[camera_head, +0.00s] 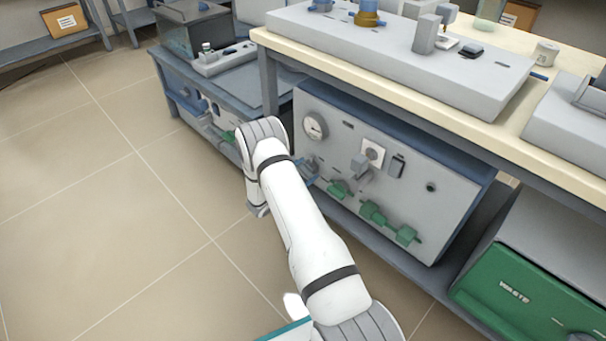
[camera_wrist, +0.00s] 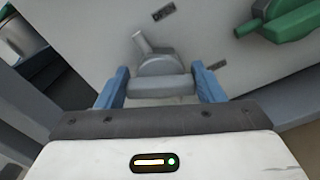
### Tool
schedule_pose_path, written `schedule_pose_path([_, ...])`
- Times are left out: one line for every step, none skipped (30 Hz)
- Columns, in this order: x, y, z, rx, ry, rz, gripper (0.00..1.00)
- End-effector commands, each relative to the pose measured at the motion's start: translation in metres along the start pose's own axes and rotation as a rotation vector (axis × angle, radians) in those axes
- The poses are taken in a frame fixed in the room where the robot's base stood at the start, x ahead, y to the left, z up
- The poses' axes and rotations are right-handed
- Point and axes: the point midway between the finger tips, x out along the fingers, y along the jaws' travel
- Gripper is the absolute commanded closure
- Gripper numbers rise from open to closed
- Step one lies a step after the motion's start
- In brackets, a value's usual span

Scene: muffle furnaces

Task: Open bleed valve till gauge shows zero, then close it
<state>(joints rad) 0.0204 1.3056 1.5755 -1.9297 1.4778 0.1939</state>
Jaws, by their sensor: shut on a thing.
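In the wrist view my gripper (camera_wrist: 162,82) has its two blue fingers shut on a grey valve handle (camera_wrist: 158,87), which stands on the light grey panel. I cannot read a label marking it as the bleed valve. A round white-faced gauge (camera_head: 314,126) sits at the upper left of the panel (camera_head: 440,215) in the head view. Its needle is too small to read surely.
Green valves (camera_head: 372,212) line the lower panel; one green handle (camera_wrist: 290,20) is near my gripper in the wrist view. A grey lever (camera_head: 360,168) sticks out mid-panel. The bench top (camera_head: 560,165) overhangs the panel. The floor at left is clear.

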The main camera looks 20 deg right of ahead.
Motion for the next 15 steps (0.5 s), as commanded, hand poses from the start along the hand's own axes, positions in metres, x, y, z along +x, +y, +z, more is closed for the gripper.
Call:
schedule_pose_path([0.0032,-0.0058,-0.0005,0.041,-0.005,-0.012,0.61])
schedule_pose_path([0.0032,-0.006,-0.0006,0.069,-0.005,-0.012,0.61])
schedule_pose_path([0.0031,-0.0065,-0.0007,0.107,-0.005,-0.012,0.61])
schedule_pose_path([0.003,-0.0069,-0.0008,0.135,-0.005,-0.012,0.61])
schedule_pose_path([0.0029,-0.0072,-0.001,0.163,-0.005,-0.012,0.61])
schedule_pose_path([0.0029,-0.0076,-0.0011,0.201,-0.005,-0.012,0.61])
schedule_pose_path([0.0029,-0.0077,-0.0011,0.23,-0.006,-0.012,0.61])
schedule_pose_path([0.0029,-0.0078,-0.0012,0.258,-0.006,-0.012,0.61])
schedule_pose_path([0.0029,-0.008,-0.0012,0.297,-0.006,-0.012,0.61])
schedule_pose_path([0.0029,-0.008,-0.0012,0.325,-0.007,-0.012,0.61])
schedule_pose_path([0.0029,-0.0082,-0.0013,0.354,-0.007,-0.012,0.61])
schedule_pose_path([0.0028,-0.0086,-0.0015,0.392,-0.007,-0.012,0.61])
schedule_pose_path([0.0028,-0.0089,-0.0017,0.42,-0.007,-0.012,0.61])
schedule_pose_path([0.0027,-0.0093,-0.0019,0.448,-0.007,-0.012,0.61])
schedule_pose_path([0.0026,-0.0097,-0.0021,0.486,-0.007,-0.012,0.61])
